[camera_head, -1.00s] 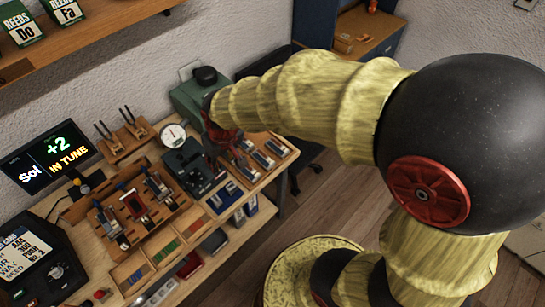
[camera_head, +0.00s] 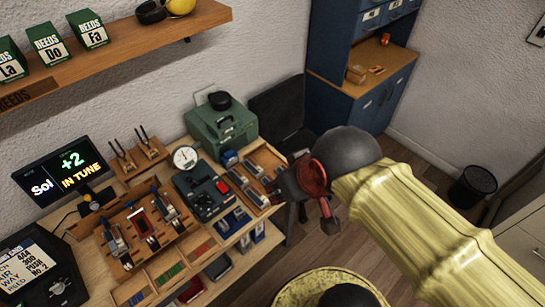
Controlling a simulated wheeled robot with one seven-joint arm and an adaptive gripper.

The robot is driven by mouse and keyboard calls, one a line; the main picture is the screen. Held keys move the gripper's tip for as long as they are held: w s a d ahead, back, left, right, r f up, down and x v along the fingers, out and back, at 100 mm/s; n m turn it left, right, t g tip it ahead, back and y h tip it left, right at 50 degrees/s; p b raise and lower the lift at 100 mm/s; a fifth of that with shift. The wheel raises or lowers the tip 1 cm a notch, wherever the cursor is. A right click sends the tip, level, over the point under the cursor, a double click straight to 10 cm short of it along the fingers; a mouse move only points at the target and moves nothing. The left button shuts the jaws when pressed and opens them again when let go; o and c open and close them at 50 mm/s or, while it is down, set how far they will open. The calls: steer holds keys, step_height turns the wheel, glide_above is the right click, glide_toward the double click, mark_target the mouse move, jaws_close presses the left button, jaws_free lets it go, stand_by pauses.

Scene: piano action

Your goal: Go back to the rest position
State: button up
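My gripper (camera_head: 303,200) is at the right end of the workbench (camera_head: 108,292), just off its edge, over or in front of the floor. It is small, dark and partly hidden by the black and red wrist joint, so I cannot tell whether its fingers are open or shut. I see nothing clearly held in it. My yellow arm reaches in from the lower right of the picture.
A wooden tray with several slots (camera_head: 262,158), a dark device with a dial gauge (camera_head: 205,190) and a green case (camera_head: 222,128) stand close left of the gripper. A blue cabinet (camera_head: 360,100) and a black bin (camera_head: 472,187) stand behind. Floor is open at right.

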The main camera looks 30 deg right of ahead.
step_height(320, 180, down, 10)
steer(key=b, duration=1)
steer(key=shift+f, duration=0.2)
stand_by(1.0)
